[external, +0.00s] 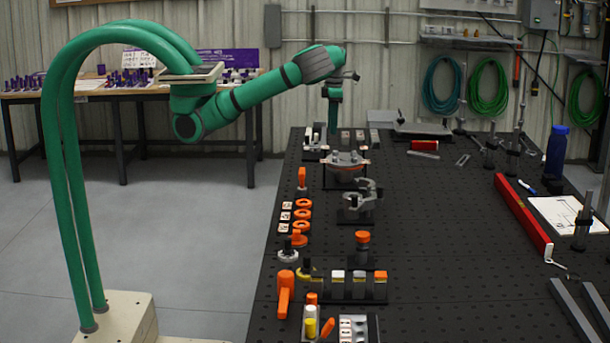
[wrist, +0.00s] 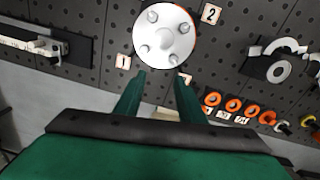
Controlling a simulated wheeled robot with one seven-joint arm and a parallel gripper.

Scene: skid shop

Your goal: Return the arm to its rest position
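My green arm (external: 258,88) reaches from its curved stand out to the right, over the far left edge of the black table. My gripper (external: 335,122) points down there. In the wrist view its two green fingers (wrist: 160,75) are spread apart with nothing between them. A round silver flange with bolts (wrist: 163,38) lies just beyond the fingertips in the wrist view, apart from them. In the external view the flange (external: 346,160) sits on a stand near my gripper. No rest marker shows in either view.
The black perforated table (external: 440,210) holds a grey clamp-like part (external: 360,197), orange rings (external: 302,214) and several small fixtures along its left side. A red level (external: 522,215) and blue bottle (external: 556,155) are at the right. The floor (external: 190,215) left of the table is clear.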

